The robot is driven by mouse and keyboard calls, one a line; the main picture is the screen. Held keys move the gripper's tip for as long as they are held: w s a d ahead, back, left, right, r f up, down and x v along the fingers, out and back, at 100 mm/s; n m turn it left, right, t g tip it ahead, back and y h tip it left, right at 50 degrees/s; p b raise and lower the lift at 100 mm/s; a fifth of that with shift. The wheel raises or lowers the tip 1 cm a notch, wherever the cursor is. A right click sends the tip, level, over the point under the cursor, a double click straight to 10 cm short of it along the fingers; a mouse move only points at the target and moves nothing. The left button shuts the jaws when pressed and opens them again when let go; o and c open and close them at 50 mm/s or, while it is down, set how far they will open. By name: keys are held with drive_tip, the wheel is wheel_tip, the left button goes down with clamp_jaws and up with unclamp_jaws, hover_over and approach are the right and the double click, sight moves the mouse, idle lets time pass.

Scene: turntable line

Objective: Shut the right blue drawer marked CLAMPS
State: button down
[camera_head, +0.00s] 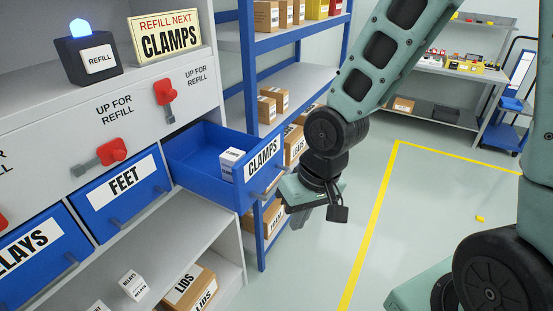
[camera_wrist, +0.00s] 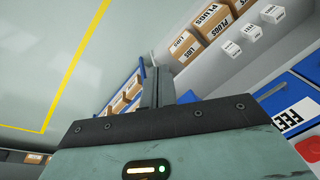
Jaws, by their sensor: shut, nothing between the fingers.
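The blue drawer marked CLAMPS (camera_head: 262,160) is pulled out of the white cabinet at the right end of its row. A small white box (camera_head: 231,162) stands inside it near the front. My gripper (camera_head: 303,218) is shut and empty, pointing down just right of and in front of the drawer's front. From the head view I cannot tell whether it touches the drawer's handle (camera_head: 273,184). In the wrist view, my shut fingers (camera_wrist: 158,88) show nothing between them. The CLAMPS drawer cannot be made out there.
The blue FEET drawer (camera_head: 122,193) beside it is shut. A red lever (camera_head: 165,93) hangs above the open drawer; another (camera_head: 112,151) lies sideways above FEET. A blue-framed shelf (camera_head: 248,60) with boxes stands behind.

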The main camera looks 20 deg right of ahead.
drive_tip(key=w+d+r+m+t+y+p, duration=0.4)
drive_tip(key=w+d+m+t+p, duration=0.15)
drive_tip(key=w+d+m, duration=0.55)
drive_tip(key=shift+t, duration=0.35)
drive_tip(key=x, duration=0.4)
drive_tip(key=r+x, duration=0.1)
drive_tip(key=x, duration=0.3)
drive_tip(key=a+x, duration=0.1)
drive_tip(key=x, duration=0.3)
drive_tip(key=shift+w+r, duration=0.2)
drive_tip(key=shift+w, duration=0.1)
drive_tip(key=shift+w+a+f, duration=0.15)
drive_tip(key=shift+w+a, duration=0.2)
drive_tip(key=shift+w, duration=0.2)
